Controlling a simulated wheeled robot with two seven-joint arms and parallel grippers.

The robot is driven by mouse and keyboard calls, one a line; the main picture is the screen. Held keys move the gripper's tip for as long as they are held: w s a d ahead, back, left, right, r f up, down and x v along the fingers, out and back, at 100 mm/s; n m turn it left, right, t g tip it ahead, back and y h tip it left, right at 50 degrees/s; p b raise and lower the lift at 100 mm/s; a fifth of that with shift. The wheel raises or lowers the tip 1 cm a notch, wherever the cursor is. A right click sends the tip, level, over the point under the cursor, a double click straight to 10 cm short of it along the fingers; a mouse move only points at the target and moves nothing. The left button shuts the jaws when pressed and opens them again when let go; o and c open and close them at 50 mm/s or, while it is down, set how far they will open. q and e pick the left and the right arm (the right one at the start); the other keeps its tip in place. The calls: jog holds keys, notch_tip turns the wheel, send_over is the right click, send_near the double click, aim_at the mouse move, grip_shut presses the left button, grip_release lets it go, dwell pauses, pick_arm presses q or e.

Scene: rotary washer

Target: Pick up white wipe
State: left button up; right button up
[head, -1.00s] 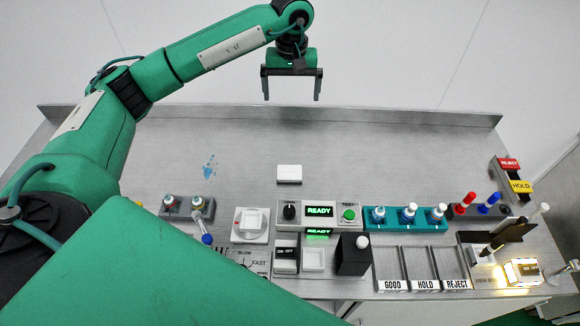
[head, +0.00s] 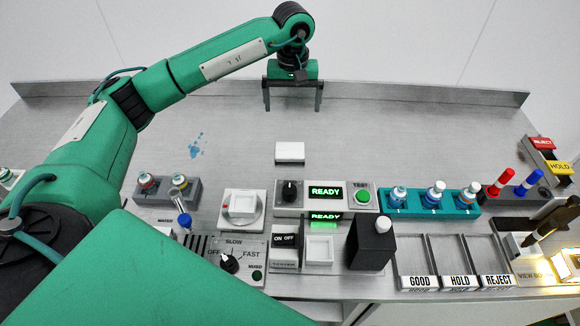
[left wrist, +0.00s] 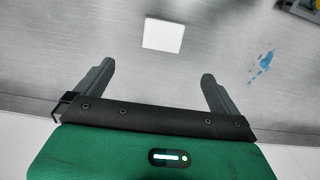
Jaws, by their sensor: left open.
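The white wipe (head: 290,152) is a small white block-like pad lying flat on the grey metal bench, behind the READY panel. It also shows in the left wrist view (left wrist: 163,35), ahead of the fingers and slightly left of the gap's middle. My left gripper (head: 292,108) is open and empty, with its fingers pointing down over the back part of the bench, behind the wipe and apart from it. In the left wrist view both fingers (left wrist: 155,72) are spread wide with bare bench between them. My right gripper is not in view.
A blue spill (head: 196,145) marks the bench left of the wipe. The bench around the wipe is clear.

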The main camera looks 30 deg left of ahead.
pick_arm(q)
notch_tip(320, 180, down, 2)
jog(key=b, duration=0.1)
jog(key=p, duration=0.2)
send_over(290, 148)
jog(key=f, duration=0.8)
jog(key=shift+d+f, duration=0.25)
jog(key=shift+d, duration=0.05)
jog(key=f, duration=0.1)
jog(key=f+p, duration=0.1)
jog(key=f, duration=0.2)
jog(key=shift+s+a+f+p, duration=0.1)
jog(key=shift+a+f+p, duration=0.1)
jog(key=shift+a+p, duration=0.15)
jog(key=shift+f, duration=0.55)
jog(key=c, duration=1)
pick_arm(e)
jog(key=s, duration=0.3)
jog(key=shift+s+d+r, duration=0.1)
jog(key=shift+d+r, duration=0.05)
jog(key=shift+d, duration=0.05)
